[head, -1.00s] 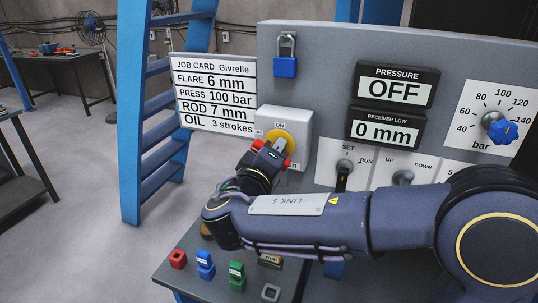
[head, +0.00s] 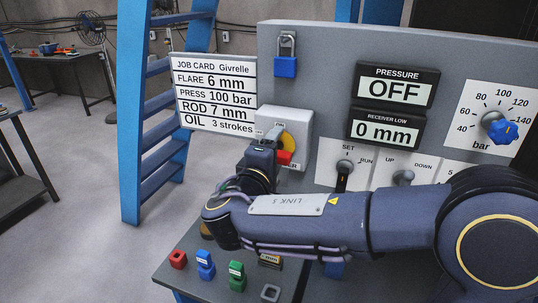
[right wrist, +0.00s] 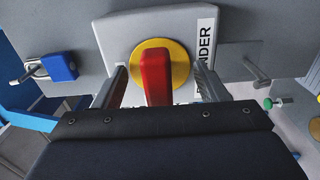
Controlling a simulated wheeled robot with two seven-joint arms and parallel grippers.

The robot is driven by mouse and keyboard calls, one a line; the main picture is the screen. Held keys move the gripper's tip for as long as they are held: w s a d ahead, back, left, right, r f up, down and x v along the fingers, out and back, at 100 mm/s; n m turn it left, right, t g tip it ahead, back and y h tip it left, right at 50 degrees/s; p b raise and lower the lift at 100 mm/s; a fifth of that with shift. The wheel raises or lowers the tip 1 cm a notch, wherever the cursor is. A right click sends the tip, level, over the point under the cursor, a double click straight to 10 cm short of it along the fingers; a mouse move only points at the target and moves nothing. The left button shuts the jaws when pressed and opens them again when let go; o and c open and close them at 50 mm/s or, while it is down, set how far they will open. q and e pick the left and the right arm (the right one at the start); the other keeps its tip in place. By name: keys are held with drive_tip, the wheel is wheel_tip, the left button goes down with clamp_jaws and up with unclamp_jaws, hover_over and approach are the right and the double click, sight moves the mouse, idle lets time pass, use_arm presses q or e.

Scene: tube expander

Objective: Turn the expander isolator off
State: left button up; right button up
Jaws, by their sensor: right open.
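The expander isolator is a light grey box (head: 299,125) on the panel, with a yellow disc (head: 289,141) and a red handle (head: 285,157). In the right wrist view the red handle (right wrist: 157,78) stands out from the yellow disc (right wrist: 180,62), with one finger apart on each side. My right gripper (head: 272,138) is open at the handle and hides part of the disc and handle in the head view. In the right wrist view, the handle lies crosswise to the upward direction of the box's lettering. My left gripper is not in view.
A blue padlock (head: 285,66) hangs above the box. A job card (head: 215,95) is to the left. The pressure display (head: 395,90) reads OFF. A SET/RUN switch (head: 344,170) is close on the right. Small coloured blocks (head: 205,264) lie on the bench below.

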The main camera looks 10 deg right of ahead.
drive_tip(key=o, duration=0.7)
drive_tip(key=shift+s, duration=0.1)
drive_tip(key=shift+b+v, duration=1.2)
drive_tip(key=shift+v, duration=2.25)
drive_tip(key=shift+a, duration=0.1)
